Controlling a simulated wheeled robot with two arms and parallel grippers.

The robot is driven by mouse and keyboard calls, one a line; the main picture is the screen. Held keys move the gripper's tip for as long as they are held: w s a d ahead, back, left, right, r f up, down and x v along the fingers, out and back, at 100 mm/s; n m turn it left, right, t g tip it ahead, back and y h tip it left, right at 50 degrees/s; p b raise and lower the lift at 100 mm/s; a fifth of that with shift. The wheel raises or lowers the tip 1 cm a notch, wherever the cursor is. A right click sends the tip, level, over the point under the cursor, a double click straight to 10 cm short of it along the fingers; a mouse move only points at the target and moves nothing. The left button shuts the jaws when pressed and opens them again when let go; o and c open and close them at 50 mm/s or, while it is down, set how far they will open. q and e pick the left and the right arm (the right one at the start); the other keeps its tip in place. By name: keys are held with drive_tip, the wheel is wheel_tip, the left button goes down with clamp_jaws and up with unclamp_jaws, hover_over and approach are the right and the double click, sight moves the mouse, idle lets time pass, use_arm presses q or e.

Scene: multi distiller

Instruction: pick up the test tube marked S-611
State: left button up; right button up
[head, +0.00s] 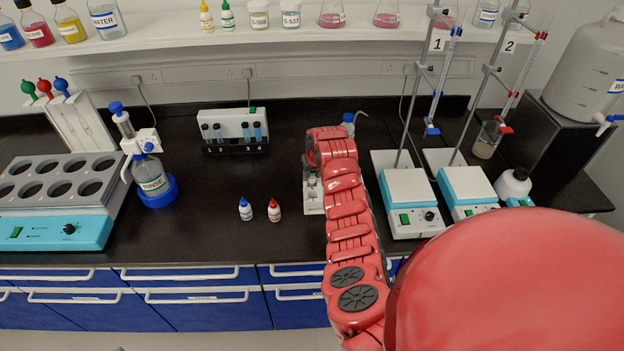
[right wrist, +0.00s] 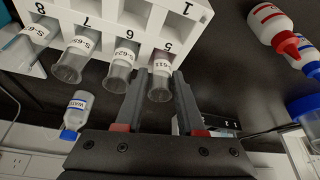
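A white test tube rack (right wrist: 165,22) fills the top of the right wrist view, with slot numbers 1 and 5 to 8 visible. The glass tube with a label that seems to read S-611 (right wrist: 160,85) sits in it by number 5. My right gripper (right wrist: 161,100) is open, with one dark finger on each side of this tube; contact is not clear. In the head view my right arm covers most of the rack (head: 313,199). My left gripper is not in view.
Tubes labelled about S-629 (right wrist: 121,70) and S-6, partly unreadable (right wrist: 72,62), stand beside it in the rack. A water bottle (right wrist: 77,113) is nearby. Blue-capped (head: 245,210) and red-capped (head: 274,211) small bottles stand left of my arm. Hotplate stirrers (head: 408,187) stand right.

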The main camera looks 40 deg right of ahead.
drive_tip(key=shift+w+f, duration=0.1)
drive_tip(key=shift+f, duration=0.3)
drive_tip(key=shift+c, duration=0.3)
clamp_jaws()
drive_tip(key=shift+r, duration=0.15)
